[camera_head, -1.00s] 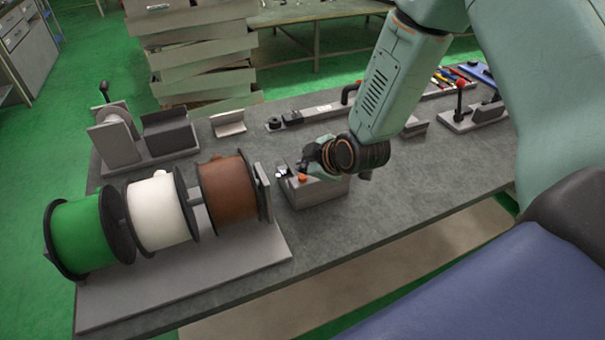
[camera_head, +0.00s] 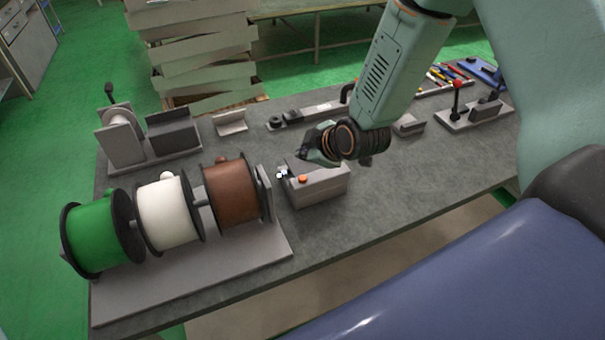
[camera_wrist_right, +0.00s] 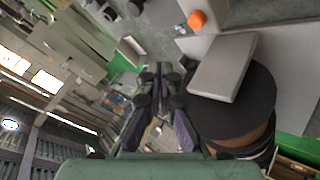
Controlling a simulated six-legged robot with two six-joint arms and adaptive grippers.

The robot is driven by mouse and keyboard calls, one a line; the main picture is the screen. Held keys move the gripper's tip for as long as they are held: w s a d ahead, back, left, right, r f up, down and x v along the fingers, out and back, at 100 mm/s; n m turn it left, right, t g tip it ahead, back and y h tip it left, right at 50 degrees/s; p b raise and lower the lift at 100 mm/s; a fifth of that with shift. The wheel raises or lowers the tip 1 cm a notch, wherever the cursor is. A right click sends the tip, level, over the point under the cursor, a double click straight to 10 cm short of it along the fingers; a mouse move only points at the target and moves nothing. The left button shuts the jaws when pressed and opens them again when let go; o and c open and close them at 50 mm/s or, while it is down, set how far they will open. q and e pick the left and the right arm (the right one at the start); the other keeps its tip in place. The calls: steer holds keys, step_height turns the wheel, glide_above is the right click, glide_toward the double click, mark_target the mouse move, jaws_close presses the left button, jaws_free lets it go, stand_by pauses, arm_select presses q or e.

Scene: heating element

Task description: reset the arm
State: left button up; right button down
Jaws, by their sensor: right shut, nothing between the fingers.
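My right arm comes in from the upper right in the head view. Its gripper (camera_head: 312,152) is just above and behind a grey box (camera_head: 320,188) with an orange button (camera_head: 303,179). In the right wrist view the gripper fingers (camera_wrist_right: 158,75) are together with nothing between them. The orange button also shows there (camera_wrist_right: 197,19), above and right of the fingers. My left gripper is in neither view.
Green (camera_head: 92,236), white (camera_head: 168,214) and brown (camera_head: 231,191) spools stand on a plate (camera_head: 200,278) at the bench's left. A grey fixture (camera_head: 122,143) with a lever stands behind them. Another lever fixture (camera_head: 455,120) is at the right. The bench's middle right is clear.

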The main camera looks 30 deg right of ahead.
stand_by(0.5)
steer(key=s+a+f+m+g, duration=0.1)
steer(key=s+f+m+g, duration=0.3)
steer(key=s, duration=0.8)
steer(key=s+a+f+m+g+h, duration=0.1)
steer(key=s+a+f+m+g, duration=0.15)
steer(key=s+f, duration=0.6)
steer(key=s+f+m+g, duration=0.3)
steer(key=s+m, duration=0.1)
steer(key=s, duration=1)
step_height(320, 180, down, 20)
steer(key=s+b, duration=0.1)
steer(key=b, duration=1.9)
steer(key=shift+a, duration=0.2)
steer(key=shift+r+m, duration=0.15)
steer(key=shift+m, duration=0.1)
stand_by(0.8)
